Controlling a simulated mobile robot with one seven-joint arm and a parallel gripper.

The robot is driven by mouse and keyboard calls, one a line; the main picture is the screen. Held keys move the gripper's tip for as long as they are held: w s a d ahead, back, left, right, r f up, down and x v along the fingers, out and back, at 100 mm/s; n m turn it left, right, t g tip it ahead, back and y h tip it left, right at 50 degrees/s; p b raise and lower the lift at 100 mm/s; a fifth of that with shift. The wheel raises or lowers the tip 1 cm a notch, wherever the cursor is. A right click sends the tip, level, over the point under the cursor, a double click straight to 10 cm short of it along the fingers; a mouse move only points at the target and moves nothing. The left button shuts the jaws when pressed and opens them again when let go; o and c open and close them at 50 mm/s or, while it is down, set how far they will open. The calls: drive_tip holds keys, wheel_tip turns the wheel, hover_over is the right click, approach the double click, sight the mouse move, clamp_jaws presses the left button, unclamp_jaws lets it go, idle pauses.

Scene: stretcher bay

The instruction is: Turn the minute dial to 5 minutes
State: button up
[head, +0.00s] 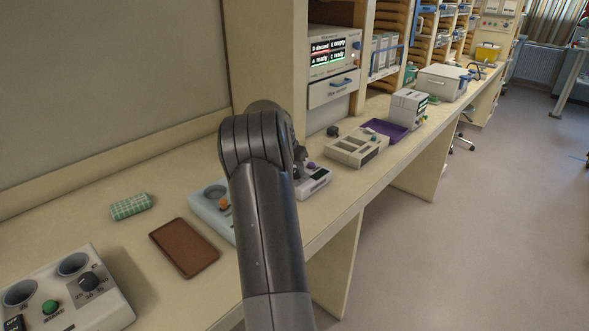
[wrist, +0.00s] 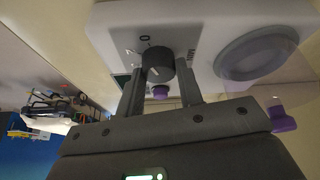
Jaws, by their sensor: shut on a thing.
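The minute dial (wrist: 158,62) is a dark round knob on a pale device face in the wrist view. My gripper (wrist: 163,72) is shut on it, one finger on each side. A light pointer line shows on the knob; a 0 is printed above it, and the other marks are too small or covered to read. In the head view, the device (head: 318,184) stands on the counter partly behind my arm, which hides most of my gripper and the dial.
A pale blue device (head: 205,203) and a brown pad (head: 184,248) lie left of my arm. A device with a black dial (head: 75,300) is at the front left. A beige sectioned box (head: 358,148) and a purple tray (head: 385,130) stand beyond. The floor at right is clear.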

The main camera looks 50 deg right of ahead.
drive_tip(key=shift+n, duration=0.3)
drive_tip(key=n+t, duration=0.1)
drive_tip(key=n, duration=0.1)
drive_tip(key=n+t+y, duration=0.1)
drive_tip(key=n, duration=0.2)
drive_tip(key=shift+s+n, duration=0.2)
drive_tip(key=shift+n, duration=0.1)
drive_tip(key=n+t+y, duration=0.1)
drive_tip(key=n, duration=0.2)
drive_tip(key=n+t+y, duration=0.1)
drive_tip(key=n, duration=0.2)
drive_tip(key=shift+s+d, duration=0.1)
drive_tip(key=shift+d, duration=0.05)
drive_tip(key=n+y, duration=0.1)
drive_tip(key=n, duration=0.2)
drive_tip(key=n+y, duration=0.1)
drive_tip(key=n, duration=0.2)
drive_tip(key=shift+d+n+y, duration=0.15)
drive_tip(key=shift+n+y, duration=0.15)
drive_tip(key=shift+n, duration=0.1)
drive_tip(key=n+y, duration=0.1)
drive_tip(key=n, duration=0.2)
drive_tip(key=n+g+y, duration=0.1)
drive_tip(key=n, duration=0.2)
drive_tip(key=shift+d+f, duration=0.1)
drive_tip(key=shift+n, duration=0.3)
drive_tip(key=o, duration=1)
drive_tip(key=shift+c, duration=0.2)
